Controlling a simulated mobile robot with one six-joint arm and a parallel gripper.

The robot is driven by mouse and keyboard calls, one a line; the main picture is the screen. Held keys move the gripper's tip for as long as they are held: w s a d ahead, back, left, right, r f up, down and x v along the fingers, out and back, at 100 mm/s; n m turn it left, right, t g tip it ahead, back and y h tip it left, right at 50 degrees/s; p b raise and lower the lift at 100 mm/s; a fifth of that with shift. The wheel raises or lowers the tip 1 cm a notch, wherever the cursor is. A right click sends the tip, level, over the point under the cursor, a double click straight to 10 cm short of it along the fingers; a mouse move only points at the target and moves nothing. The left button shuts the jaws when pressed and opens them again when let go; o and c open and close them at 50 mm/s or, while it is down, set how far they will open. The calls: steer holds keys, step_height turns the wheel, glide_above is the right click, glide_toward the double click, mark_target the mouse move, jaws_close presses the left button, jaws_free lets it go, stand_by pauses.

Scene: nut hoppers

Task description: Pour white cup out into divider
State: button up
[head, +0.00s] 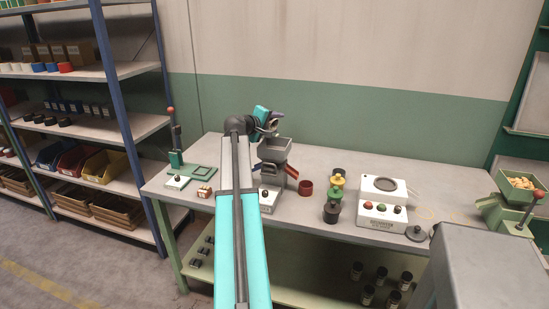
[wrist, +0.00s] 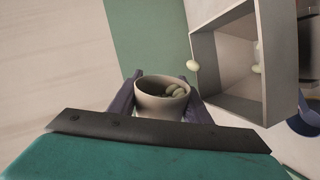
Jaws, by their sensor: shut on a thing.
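In the wrist view the white cup (wrist: 150,106) is held between the two purple fingers of my gripper (wrist: 161,88). Several pale nuts (wrist: 176,91) lie inside it near its right rim. One pale nut (wrist: 192,65) is outside the cup, between it and the divider. The divider (wrist: 236,108) is a grey open-topped box to the right of the cup, with another pale nut (wrist: 257,67) over its opening. In the head view my gripper (head: 272,121) is above the grey divider (head: 274,152), which has blue and red chutes. The cup is hard to make out there.
On the bench (head: 235,150) stand a dark red cup (head: 306,188), a yellow and green stack (head: 336,190), a white button unit (head: 381,207) and, far right, a green hopper (head: 507,201) of nuts. A green lever device (head: 176,158) stands left. Shelves (head: 85,130) line the left side.

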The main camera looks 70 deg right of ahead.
steer(key=shift+s+r+m+t+b, duration=0.1)
steer(key=shift+s+m+t+b, duration=0.15)
steer(key=shift+m+b, duration=0.7)
stand_by(0.7)
steer(key=shift+w+r+n, duration=0.1)
steer(key=shift+n, duration=0.15)
steer(key=n+p, duration=0.1)
steer(key=p, duration=0.1)
steer(key=n+g+p, duration=0.1)
steer(key=n+p, duration=0.1)
steer(key=p, duration=0.1)
steer(key=shift+w, duration=0.35)
steer(key=shift+w+d+r+n+g+p, duration=0.15)
steer(key=shift+r+n+g+p, duration=0.25)
steer(key=shift+p, duration=0.7)
